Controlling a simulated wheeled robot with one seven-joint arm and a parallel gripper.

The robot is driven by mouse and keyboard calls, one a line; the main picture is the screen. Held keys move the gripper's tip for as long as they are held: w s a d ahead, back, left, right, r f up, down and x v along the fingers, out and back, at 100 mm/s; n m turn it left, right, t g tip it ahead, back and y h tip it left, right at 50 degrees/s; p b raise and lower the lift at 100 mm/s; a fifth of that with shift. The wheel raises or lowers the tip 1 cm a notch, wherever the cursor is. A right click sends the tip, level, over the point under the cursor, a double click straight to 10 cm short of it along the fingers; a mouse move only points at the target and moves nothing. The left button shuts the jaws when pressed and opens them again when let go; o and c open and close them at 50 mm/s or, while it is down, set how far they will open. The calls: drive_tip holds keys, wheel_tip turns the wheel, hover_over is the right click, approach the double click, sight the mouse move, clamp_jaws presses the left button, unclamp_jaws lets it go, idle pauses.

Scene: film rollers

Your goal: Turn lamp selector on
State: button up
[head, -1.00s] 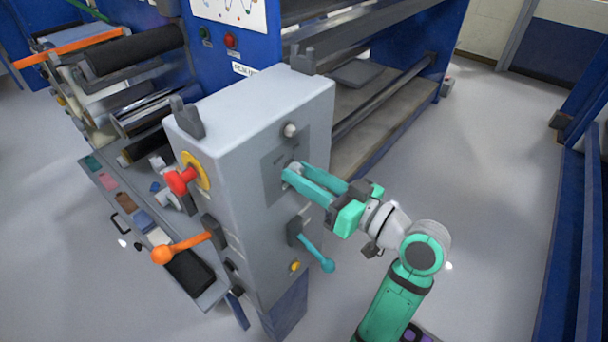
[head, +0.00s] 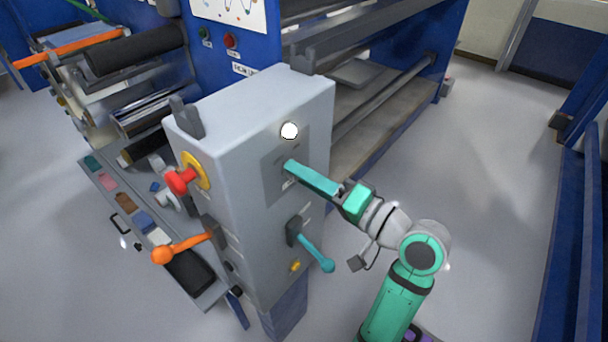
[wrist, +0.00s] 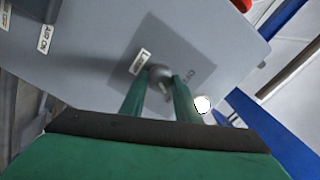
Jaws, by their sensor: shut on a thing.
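The lamp selector (wrist: 159,73) is a small grey knob on a darker square plate on the side of the grey control box (head: 245,110). My gripper (head: 290,168) is at this plate, with its teal fingers shut on the knob; in the wrist view the two fingers (wrist: 162,85) stand on either side of it. In the head view the fingers hide the knob. The round lamp (head: 289,131) above the selector glows bright white. It also shows white in the wrist view (wrist: 202,104).
A teal-handled lever (head: 318,254) sticks out below my gripper. An orange lever (head: 180,247) and a red knob on a yellow ring (head: 182,181) project from the box's left face. The floor (head: 480,180) to the right is clear.

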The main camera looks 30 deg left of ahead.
drive_tip(key=shift+m, duration=0.6)
drive_tip(key=o, duration=1)
drive_tip(key=shift+o, duration=0.2)
drive_tip(key=s+d, duration=0.1)
drive_tip(key=d, duration=0.9)
drive_tip(key=shift+s+d, duration=0.25)
drive_tip(key=shift+d, duration=0.15)
drive_tip(key=shift+f, duration=0.1)
